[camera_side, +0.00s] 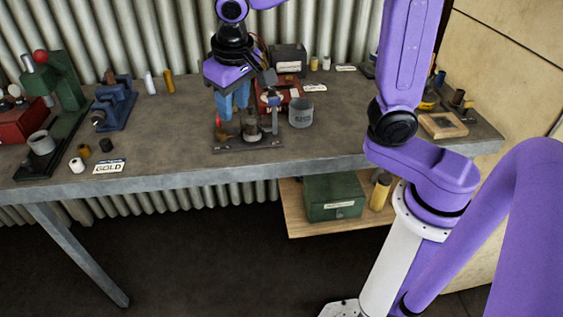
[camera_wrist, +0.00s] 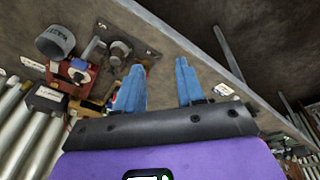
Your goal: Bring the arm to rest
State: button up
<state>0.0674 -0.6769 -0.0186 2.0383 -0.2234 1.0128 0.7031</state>
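My gripper (camera_side: 233,110) hangs over the workbench (camera_side: 190,140), with its blue fingers pointing down. In the wrist view my gripper (camera_wrist: 160,66) has its two fingers apart, with nothing between them. In the side view the fingers are close to a dark base plate (camera_side: 262,143) that carries small metal fittings. I cannot tell from the side view whether they touch anything there. In the wrist view the base plate (camera_wrist: 148,54) lies beyond the left finger.
A grey cup (camera_side: 300,112) and a red device (camera_side: 288,88) stand right of the gripper. A green press (camera_side: 66,85) and a blue vise (camera_side: 116,103) stand at left. A GOLD label (camera_side: 109,166) lies near the front edge. A green box (camera_side: 333,196) sits on the lower shelf.

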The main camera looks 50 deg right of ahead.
jog(key=s+d+f+n, duration=0.1)
jog(key=s+n, duration=0.3)
jog(key=s, duration=0.4)
jog(key=s+d+f+n+g+y, duration=0.1)
jog(key=s+d+f+n, duration=0.1)
jog(key=s+d+n, duration=0.2)
jog(key=s+d+f+n+g, duration=0.1)
jog(key=s+n, duration=0.3)
jog(key=s, duration=0.7)
jog(key=shift+s+d+f, duration=0.3)
jog(key=shift+d+f, duration=0.45)
jog(key=shift+d, duration=0.15)
